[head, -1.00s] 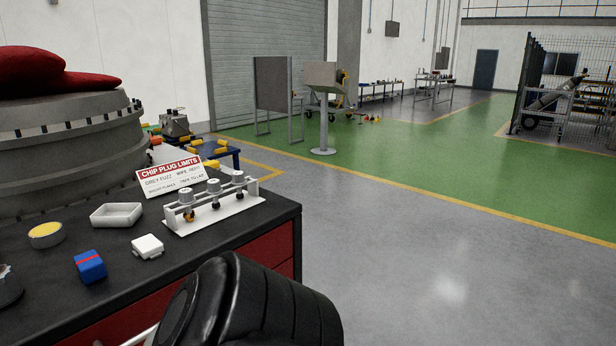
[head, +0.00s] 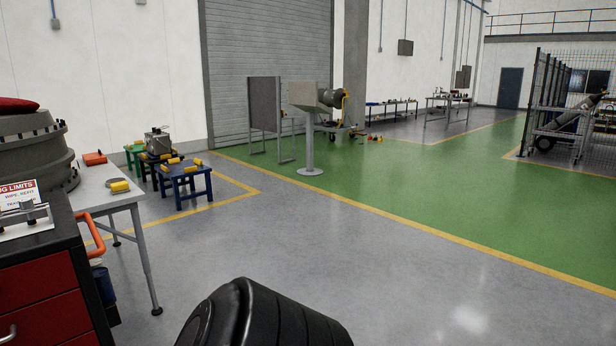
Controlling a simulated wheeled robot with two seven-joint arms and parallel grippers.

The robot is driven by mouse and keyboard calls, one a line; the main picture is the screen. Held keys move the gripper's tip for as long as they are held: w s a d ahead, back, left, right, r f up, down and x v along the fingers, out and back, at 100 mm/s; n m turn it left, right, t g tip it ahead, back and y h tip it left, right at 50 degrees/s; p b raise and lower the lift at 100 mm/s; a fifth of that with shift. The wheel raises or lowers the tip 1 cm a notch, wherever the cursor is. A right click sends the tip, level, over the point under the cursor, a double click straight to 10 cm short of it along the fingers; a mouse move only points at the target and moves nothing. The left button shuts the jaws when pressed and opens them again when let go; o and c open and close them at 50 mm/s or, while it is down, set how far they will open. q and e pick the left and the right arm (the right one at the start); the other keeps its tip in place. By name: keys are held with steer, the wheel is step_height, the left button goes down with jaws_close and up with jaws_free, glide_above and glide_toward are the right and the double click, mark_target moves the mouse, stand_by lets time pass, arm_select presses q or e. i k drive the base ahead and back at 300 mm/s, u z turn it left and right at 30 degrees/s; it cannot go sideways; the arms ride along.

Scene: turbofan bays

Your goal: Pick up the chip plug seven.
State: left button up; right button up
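The white plug rack (head: 28,224) shows only its right end at the far left edge, on top of the black-topped cabinet with red drawers. Part of a grey plug (head: 34,213) shows in it; I cannot read any number on it. The rest of the rack and its other plugs are out of view. A white sign with a red header (head: 18,194) stands behind the rack, its left part cut off. Neither of my grippers is in view. A black rounded part, seemingly of my own arm, fills the bottom middle.
The red drawer cabinet (head: 45,290) has an orange handle (head: 97,222) on its right side. A light table (head: 100,196) stands behind it. The grey floor in front is clear.

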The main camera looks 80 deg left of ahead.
mark_target(26, 205)
steer(key=u, duration=4.7)
